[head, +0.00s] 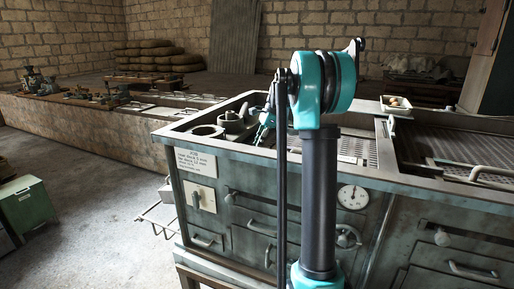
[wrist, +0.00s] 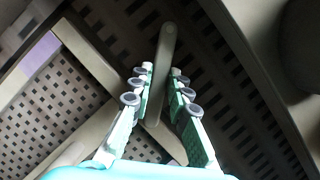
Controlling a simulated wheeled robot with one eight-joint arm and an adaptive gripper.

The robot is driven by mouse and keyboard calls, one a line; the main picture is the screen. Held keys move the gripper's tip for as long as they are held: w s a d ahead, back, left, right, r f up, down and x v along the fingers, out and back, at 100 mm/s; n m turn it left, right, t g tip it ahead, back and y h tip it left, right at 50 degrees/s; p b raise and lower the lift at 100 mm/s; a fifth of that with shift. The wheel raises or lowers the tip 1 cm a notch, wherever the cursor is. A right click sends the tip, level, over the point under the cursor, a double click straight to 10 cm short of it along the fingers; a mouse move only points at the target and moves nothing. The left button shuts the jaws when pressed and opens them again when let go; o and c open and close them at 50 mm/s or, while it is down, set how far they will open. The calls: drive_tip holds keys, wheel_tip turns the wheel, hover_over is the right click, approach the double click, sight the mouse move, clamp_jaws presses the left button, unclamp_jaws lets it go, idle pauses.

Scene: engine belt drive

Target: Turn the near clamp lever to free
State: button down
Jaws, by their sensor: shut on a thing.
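A grey clamp lever (wrist: 168,45) with a rounded end and a small hole runs between my fingers in the wrist view, above a perforated plate. My gripper (wrist: 162,74) is shut on this lever, one finger on each side of it. The picture alone does not tell whether this is the near one. In the head view, a small turquoise part of my gripper (head: 265,127) shows over the bench's left part, near dark fittings. My own arm hides most of the gripper and the lever there.
The green-grey metal bench (head: 257,156) has a raised rim, drawers and a dial gauge (head: 353,197). A round fitting (head: 207,131) stands left of my gripper. A white tray (head: 396,105) sits at the back edge. Thick grey bars flank the lever closely in the wrist view.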

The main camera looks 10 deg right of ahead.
drive_tip(key=n+g, duration=0.1)
drive_tip(key=n, duration=0.1)
drive_tip(key=n+g, duration=0.1)
drive_tip(key=n, duration=0.2)
drive_tip(key=shift+w+n+h, duration=0.15)
drive_tip(key=shift+n+h, duration=0.15)
drive_tip(key=shift+h, duration=0.1)
drive_tip(key=shift+w+n+g+h, duration=0.1)
drive_tip(key=shift+n+g+h, duration=0.25)
drive_tip(key=shift+n, duration=0.75)
drive_tip(key=shift+n+g+h, duration=0.25)
drive_tip(key=shift+n+g, duration=0.1)
drive_tip(key=shift+n, duration=0.75)
drive_tip(key=shift+a, duration=0.1)
drive_tip(key=c, duration=1.4)
unclamp_jaws()
drive_tip(key=shift+c, duration=0.2)
drive_tip(key=v, duration=1.2)
